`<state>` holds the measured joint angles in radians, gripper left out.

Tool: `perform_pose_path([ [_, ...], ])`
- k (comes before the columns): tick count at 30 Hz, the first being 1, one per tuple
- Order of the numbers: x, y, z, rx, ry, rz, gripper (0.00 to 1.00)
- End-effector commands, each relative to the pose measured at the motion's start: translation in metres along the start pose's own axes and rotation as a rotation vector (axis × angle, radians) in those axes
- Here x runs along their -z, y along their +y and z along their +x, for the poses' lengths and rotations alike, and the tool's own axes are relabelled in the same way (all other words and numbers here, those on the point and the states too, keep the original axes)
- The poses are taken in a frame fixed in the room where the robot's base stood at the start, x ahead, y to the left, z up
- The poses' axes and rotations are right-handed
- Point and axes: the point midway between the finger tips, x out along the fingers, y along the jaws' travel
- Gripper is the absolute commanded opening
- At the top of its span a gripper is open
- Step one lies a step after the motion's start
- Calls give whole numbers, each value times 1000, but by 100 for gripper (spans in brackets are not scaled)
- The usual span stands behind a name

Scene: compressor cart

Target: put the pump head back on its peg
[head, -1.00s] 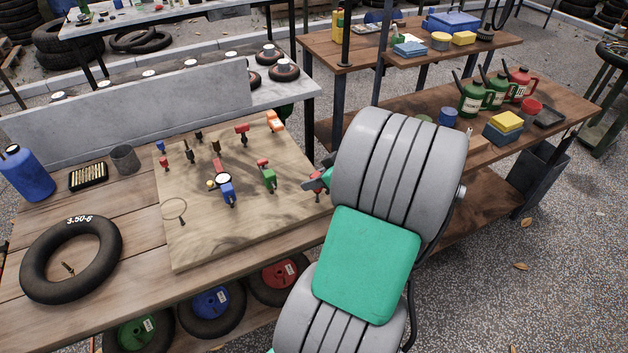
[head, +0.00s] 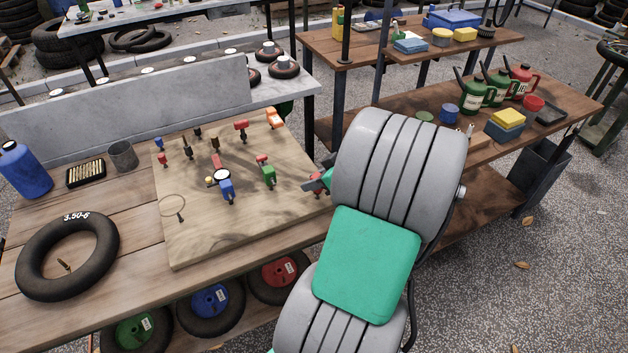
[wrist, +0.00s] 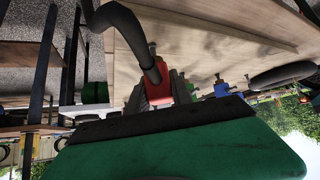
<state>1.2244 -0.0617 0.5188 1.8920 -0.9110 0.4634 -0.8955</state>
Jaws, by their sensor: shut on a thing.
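The red pump head (wrist: 158,92) shows in the wrist view between my fingers, with a thick black hose curving over it. My gripper (head: 318,183) is shut on it at the right edge of the wooden board (head: 190,245). In the wrist view a small peg (wrist: 152,47) on the board stands just beyond the pump head. I cannot tell whether they touch.
The board carries a blue gauge piece (head: 224,185), a green piece (head: 267,174), an orange piece (head: 274,118) and several small red ones. A black tyre (head: 65,257) lies at left on the bench.

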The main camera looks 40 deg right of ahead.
Motion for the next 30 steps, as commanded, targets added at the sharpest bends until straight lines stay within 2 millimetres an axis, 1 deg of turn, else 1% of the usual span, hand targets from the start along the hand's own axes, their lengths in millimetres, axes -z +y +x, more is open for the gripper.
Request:
perform_pose_path([
  [5, -4, 0, 4, 0, 0, 0, 0],
  [6, -4, 0, 4, 0, 0, 0, 28],
  [15, -3, 0, 3, 0, 0, 0, 52],
  [23, -3, 0, 2, -1, 0, 0, 52],
  [26, -3, 1, -9, -3, 0, 0, 52],
  [30, -3, 2, -37, -5, 0, 1, 52],
])
